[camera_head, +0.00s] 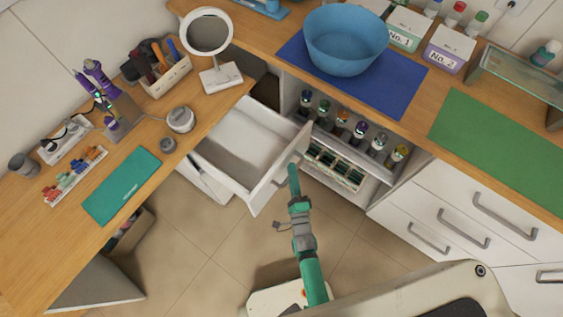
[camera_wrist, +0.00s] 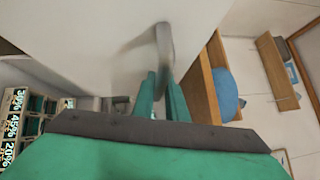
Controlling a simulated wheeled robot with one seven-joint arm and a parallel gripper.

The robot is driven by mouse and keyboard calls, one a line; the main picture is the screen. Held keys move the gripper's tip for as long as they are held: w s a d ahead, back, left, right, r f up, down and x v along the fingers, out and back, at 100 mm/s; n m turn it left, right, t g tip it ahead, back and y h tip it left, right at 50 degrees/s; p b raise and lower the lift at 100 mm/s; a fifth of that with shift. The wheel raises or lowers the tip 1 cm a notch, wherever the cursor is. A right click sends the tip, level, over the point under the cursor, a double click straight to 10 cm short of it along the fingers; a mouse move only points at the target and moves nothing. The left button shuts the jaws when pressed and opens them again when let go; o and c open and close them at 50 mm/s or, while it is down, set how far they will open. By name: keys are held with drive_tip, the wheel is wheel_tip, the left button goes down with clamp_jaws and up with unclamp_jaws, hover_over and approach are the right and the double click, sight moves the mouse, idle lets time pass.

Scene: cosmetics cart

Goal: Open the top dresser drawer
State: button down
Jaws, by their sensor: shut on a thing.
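The top dresser drawer (camera_head: 240,148) under the left desk is pulled well out, and its white inside looks empty. My gripper (camera_head: 293,168) is at the drawer's front panel (camera_head: 279,172), which faces my arm. In the wrist view, the green fingertips (camera_wrist: 162,92) are shut on the grey drawer handle (camera_wrist: 164,50), which stands out from the white drawer front (camera_wrist: 95,35). In the head view the handle is mostly hidden by the fingers.
An open shelf (camera_head: 340,165) with several bottles stands right of the drawer, near its front corner. White drawers (camera_head: 460,222) stand at the right. A mirror (camera_head: 210,40) and small items stand on the desk (camera_head: 50,235). The floor (camera_head: 215,255) before the drawer is clear.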

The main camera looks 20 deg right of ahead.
drive_tip(key=shift+s+d, duration=0.45)
drive_tip(key=shift+s, duration=0.3)
drive_tip(key=c, duration=1.8)
unclamp_jaws()
drive_tip(key=shift+o, duration=0.2)
drive_tip(key=shift+d, duration=0.1)
drive_tip(key=s+a+f, duration=0.1)
drive_tip(key=s, duration=0.9)
drive_tip(key=shift+s+a+f, duration=0.15)
drive_tip(key=shift+s+f, duration=0.05)
drive_tip(key=shift+s, duration=0.15)
